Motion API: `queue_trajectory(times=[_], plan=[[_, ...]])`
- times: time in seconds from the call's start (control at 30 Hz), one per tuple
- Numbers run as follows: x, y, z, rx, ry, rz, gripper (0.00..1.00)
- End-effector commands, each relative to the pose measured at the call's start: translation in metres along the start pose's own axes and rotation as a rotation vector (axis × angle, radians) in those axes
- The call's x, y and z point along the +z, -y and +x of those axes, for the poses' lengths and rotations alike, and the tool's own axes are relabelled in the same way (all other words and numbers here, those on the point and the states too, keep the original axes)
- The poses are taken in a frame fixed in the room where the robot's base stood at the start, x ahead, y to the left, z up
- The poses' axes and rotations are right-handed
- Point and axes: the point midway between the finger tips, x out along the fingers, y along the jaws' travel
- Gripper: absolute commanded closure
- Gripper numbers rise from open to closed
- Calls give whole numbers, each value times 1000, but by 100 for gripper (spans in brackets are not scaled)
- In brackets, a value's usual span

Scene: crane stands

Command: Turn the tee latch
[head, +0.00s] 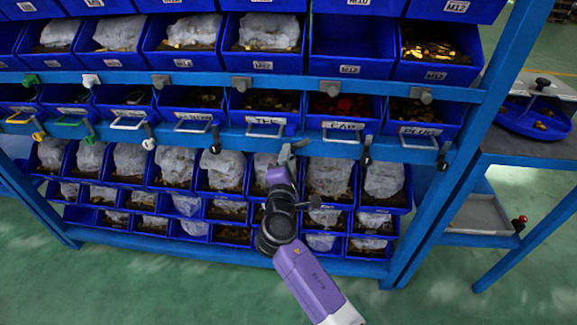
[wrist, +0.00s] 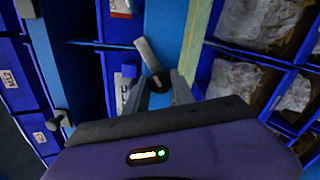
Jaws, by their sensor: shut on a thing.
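The bin labelled TEE (head: 264,121) sits in the middle row of the blue rack, with a pale wire handle at its front. The tee latch (wrist: 149,56) shows in the wrist view as a grey lever, tilted, with a dark pivot end between my fingers. My gripper (head: 288,150) is at the blue rail just below and right of the TEE bin, and it largely hides the latch in the head view. In the wrist view my gripper (wrist: 161,88) has its fingers on either side of the latch's lower end, shut on it.
Similar latches with dark knobs line the rail, such as one to the left (head: 215,141) and one to the right (head: 366,150). Bins with bagged parts (head: 328,178) stand close below. A side bench (head: 530,150) stands at the right. Green floor is open in front.

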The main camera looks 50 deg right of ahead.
Motion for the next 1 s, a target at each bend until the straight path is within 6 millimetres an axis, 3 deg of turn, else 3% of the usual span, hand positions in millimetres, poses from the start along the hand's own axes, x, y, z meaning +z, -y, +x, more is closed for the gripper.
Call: queue_trajectory(times=[0.5,1.0], plan=[[-1,6,0,-1,2,433,100],[0,3,0,-3,1,597,100]])
